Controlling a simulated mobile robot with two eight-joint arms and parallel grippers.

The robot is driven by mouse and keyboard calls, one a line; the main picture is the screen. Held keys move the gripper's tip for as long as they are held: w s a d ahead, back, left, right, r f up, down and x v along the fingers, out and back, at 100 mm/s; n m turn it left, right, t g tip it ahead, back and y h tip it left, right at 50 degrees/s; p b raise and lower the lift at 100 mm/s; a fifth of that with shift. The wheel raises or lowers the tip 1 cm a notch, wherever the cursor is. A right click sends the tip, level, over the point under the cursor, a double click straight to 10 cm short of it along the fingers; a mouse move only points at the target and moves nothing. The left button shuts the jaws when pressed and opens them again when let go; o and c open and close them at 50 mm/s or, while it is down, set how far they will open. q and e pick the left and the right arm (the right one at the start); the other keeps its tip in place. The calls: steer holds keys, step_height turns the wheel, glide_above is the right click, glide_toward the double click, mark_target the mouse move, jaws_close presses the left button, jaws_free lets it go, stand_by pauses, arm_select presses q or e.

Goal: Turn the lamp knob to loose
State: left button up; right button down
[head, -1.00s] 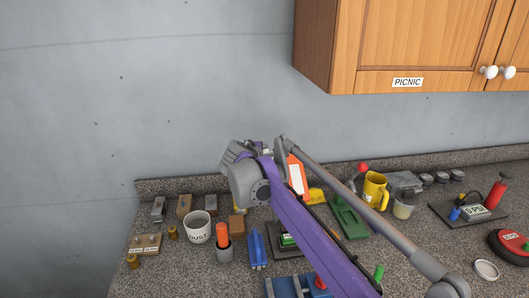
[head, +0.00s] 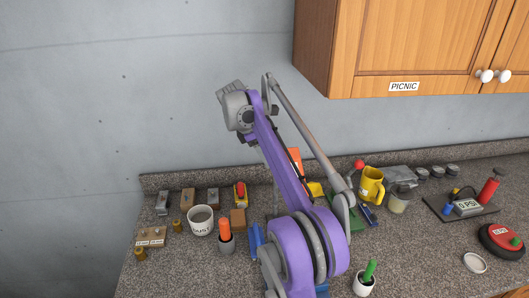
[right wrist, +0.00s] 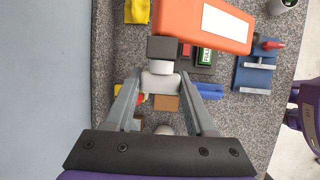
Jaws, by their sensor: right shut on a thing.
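My right gripper (right wrist: 162,82) is shut on a light grey piece, which sits between its two fingertips in the right wrist view. A dark grey block (right wrist: 163,48) adjoins that piece on its far side. Beyond the block is an orange body (right wrist: 215,27) with a blank white panel. I cannot tell for sure which part is the lamp knob, and no loose marking is readable. In the head view a bit of orange (head: 294,156) shows behind my right arm, which hides the gripper there. My left gripper is not in view.
The granite counter (head: 190,270) is crowded. A PICNIC cupboard (head: 415,45) hangs above right.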

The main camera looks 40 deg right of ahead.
steer(key=shift+g+y, duration=0.4)
steer(key=shift+g, duration=0.2)
steer(key=shift+c, duration=1.2)
jaws_free()
steer(key=shift+d, duration=0.1)
